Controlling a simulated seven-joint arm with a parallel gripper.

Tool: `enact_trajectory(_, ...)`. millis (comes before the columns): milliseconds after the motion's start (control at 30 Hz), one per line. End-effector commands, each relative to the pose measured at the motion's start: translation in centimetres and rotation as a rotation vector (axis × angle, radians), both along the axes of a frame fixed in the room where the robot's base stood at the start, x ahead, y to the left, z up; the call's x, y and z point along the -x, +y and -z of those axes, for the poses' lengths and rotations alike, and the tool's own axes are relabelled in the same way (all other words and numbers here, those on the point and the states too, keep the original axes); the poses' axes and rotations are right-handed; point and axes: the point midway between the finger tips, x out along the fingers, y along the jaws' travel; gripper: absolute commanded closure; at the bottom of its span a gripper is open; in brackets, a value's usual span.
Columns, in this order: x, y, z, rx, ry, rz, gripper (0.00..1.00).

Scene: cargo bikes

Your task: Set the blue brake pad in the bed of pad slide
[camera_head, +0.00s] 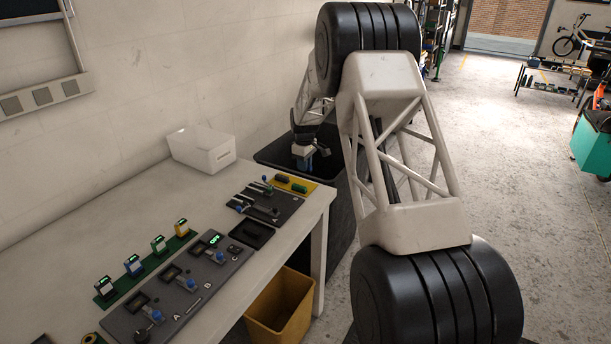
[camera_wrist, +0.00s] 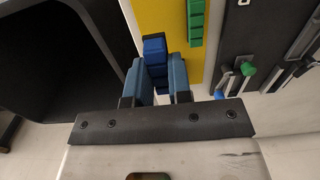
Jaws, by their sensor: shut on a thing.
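My gripper (camera_wrist: 157,84) is shut on a blue brake pad (camera_wrist: 154,52), which sticks out past the blue fingertips in the wrist view. Yellow mat shows behind the pad; I cannot tell if they touch. In the head view my gripper (camera_head: 303,164) is at the table's far end, by the yellow mat (camera_head: 309,184); the pad is not distinct there. A dark board (camera_head: 284,207) beside the mat carries slide mechanisms with green and blue knobs. In the wrist view a pad slide with a green knob (camera_wrist: 248,69) lies right of my gripper. Its bed is not clear.
Green pads (camera_wrist: 196,20) lie on the mat, close right of the held pad. A large black bin (camera_wrist: 60,60) is at the left in the wrist view. A white box (camera_head: 202,148), a black tray (camera_head: 251,233) and a grey gauge board (camera_head: 150,310) are on the table.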

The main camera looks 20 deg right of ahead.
Motion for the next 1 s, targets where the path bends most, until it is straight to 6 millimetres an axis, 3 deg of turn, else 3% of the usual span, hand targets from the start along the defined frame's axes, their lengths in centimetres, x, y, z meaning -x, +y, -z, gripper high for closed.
enact_trajectory(267,2.1,4.4,-0.1,0.000,0.001,-0.003,1.00)
enact_trajectory(700,9.0,15.2,-0.1,-0.001,0.003,-0.004,1.00)
enact_trajectory(1000,11.6,18.3,0.0,-0.002,0.002,-0.001,1.00)
